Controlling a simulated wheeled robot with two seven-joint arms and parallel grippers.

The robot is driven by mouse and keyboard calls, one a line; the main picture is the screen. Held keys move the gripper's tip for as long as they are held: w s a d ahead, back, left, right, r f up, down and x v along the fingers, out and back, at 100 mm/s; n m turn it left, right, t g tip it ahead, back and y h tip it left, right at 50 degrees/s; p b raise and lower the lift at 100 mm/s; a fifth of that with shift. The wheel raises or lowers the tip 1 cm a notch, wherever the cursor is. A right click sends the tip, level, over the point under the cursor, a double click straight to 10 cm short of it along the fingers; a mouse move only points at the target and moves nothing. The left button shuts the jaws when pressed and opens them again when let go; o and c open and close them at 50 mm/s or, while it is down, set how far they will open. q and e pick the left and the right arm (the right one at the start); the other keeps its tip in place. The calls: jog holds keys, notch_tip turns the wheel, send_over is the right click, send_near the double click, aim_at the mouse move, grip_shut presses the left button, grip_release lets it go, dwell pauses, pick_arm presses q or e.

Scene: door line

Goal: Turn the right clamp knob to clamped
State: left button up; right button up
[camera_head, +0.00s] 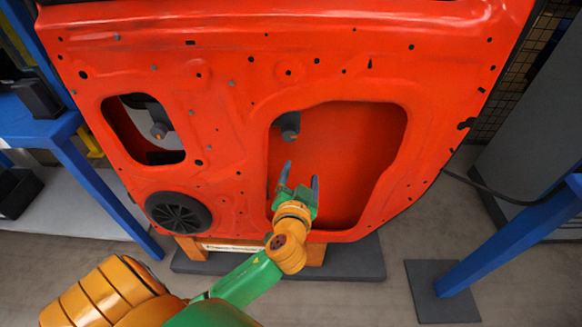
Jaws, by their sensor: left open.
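A large red door panel (230,140) stands in front of me with two openings cut through it. A dark grey clamp knob (290,124) shows at the upper left of the larger, right opening. A second dark grey knob (159,128) shows in the smaller left opening. My left gripper (301,176) is open and empty, with its fingers pointing up, in front of the lower left of the larger opening. It is below the right knob and apart from it. Which setting either knob is at, I cannot tell. My right gripper is out of view.
A round black speaker (178,212) sits at the panel's lower left. A blue frame (85,165) stands at the left and a blue post (510,235) at the right. The panel rests on a wooden support (316,252) over a dark base (355,262).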

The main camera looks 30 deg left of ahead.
aim_at(289, 137)
pick_arm(q)
notch_tip(289, 137, up, 6)
jog(key=s+a+n+t+y+b, duration=0.1)
jog(key=s+a+n+y+b, duration=0.1)
jog(key=n+y, duration=0.15)
jog(key=shift+h, duration=0.35)
jog(key=x, duration=0.6)
jog(key=shift+w+a, duration=0.15)
jog(key=shift+w, duration=0.25)
jog(key=shift+p, duration=0.3)
grip_shut()
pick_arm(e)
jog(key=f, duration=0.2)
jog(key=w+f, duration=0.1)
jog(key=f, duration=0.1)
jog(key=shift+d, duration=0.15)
